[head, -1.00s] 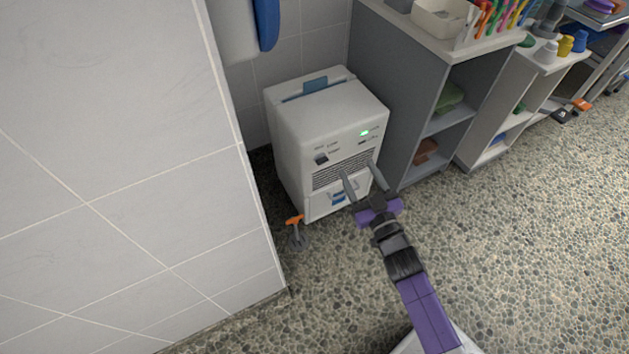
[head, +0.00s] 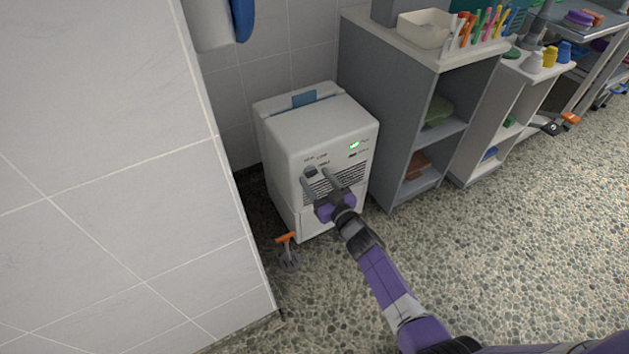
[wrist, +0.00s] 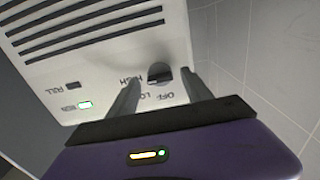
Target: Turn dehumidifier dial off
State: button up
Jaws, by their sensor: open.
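The white dehumidifier (head: 320,125) stands on the floor in the corner, with dark vent slots and a lit green indicator (head: 354,145) on its front. Its dark dial (head: 311,172) is at the left of the front panel, partly hidden by my gripper in the head view. In the wrist view the dial (wrist: 160,73) shows beside the printed OFF, LOW and HIGH labels; its exact setting is hard to tell. My gripper (head: 317,177) is open at the front panel. In the wrist view its fingers (wrist: 161,78) stand on either side of the dial, with gaps visible.
A tiled wall (head: 110,190) stands close on the left. A grey shelf unit (head: 385,120) is right of the dehumidifier, bearing a white bin (head: 424,30). An orange-handled tool (head: 287,252) is on the floor by the dehumidifier's lower left. Open floor lies to the right.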

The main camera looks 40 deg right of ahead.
jog(key=shift+w+d, duration=0.15)
jog(key=shift+w, duration=0.45)
grip_shut()
